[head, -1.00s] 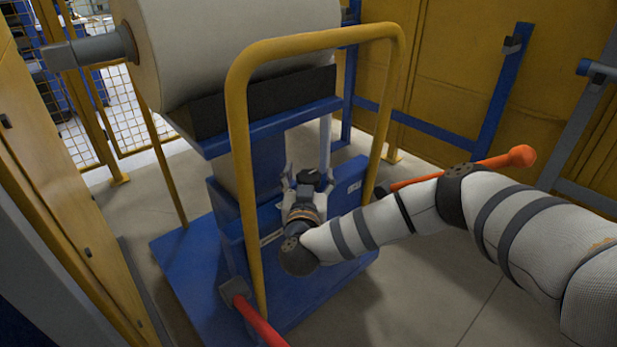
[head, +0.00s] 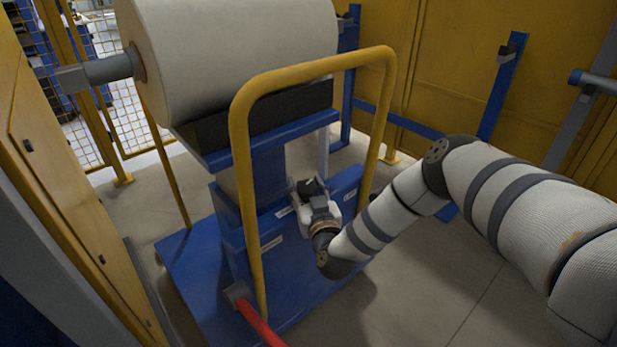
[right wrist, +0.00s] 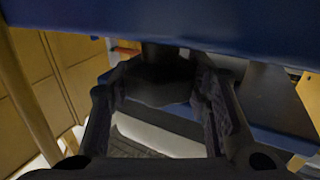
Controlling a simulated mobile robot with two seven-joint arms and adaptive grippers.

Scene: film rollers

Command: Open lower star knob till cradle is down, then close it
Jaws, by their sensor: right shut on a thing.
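My right gripper (head: 314,190) is at the upper part of the blue lift base, inside the yellow handle frame. In the right wrist view, the dark star knob (right wrist: 160,75) sits between the two fingers (right wrist: 160,100), which are closed on it from both sides. In the head view the gripper mostly covers the knob, so its turn angle is unclear. The cradle (head: 292,103) is a black block on a blue plate, held above the base on a blue column, with a large white roll (head: 235,55) on it. My left gripper is not in view.
The yellow tubular handle (head: 240,170) arches in front of the column, close to my right arm. A red bar (head: 262,325) sticks out at the lower front. A yellow cabinet (head: 60,190) stands at the left. Open floor (head: 450,290) lies to the right.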

